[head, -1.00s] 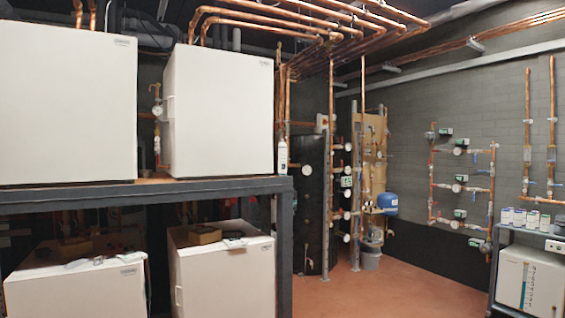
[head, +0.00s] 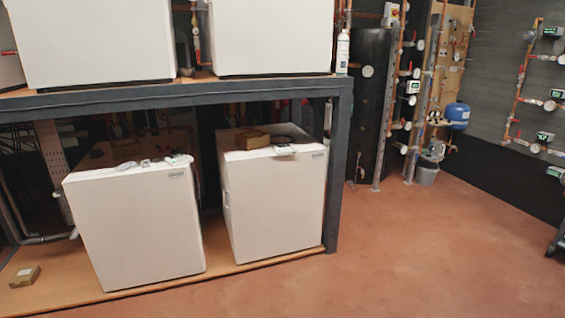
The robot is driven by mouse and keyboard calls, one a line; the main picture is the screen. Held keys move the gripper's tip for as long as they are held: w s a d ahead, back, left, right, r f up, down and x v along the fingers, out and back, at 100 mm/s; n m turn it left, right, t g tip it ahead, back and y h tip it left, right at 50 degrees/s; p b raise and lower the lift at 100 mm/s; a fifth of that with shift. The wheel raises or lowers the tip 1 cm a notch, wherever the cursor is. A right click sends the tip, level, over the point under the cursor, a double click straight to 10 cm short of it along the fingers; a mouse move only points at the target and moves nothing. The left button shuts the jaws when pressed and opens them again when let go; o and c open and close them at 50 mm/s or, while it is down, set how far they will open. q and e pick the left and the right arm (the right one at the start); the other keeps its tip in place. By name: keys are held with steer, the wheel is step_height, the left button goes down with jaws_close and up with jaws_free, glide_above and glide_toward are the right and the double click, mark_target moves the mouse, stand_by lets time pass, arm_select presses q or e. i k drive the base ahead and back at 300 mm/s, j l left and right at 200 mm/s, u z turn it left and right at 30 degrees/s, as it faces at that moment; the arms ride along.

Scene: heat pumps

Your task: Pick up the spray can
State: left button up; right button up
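A slim white bottle-shaped can (head: 343,52), which looks like the spray can, stands upright at the right end of the upper shelf (head: 180,93) in the head view. It is just right of a large white heat pump unit on that shelf. Its label is too small to read. Neither of my grippers shows in the view.
Two white units (head: 140,232) stand on the lower wooden shelf, with small boxes and papers on top. A dark post (head: 338,175) holds the shelf's right end. The reddish floor (head: 430,255) is clear.

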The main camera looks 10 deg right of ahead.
mark_target(344, 40)
steer(key=i+l+z, duration=0.1)
steer(key=i+z, duration=0.35)
steer(key=i, duration=1.15)
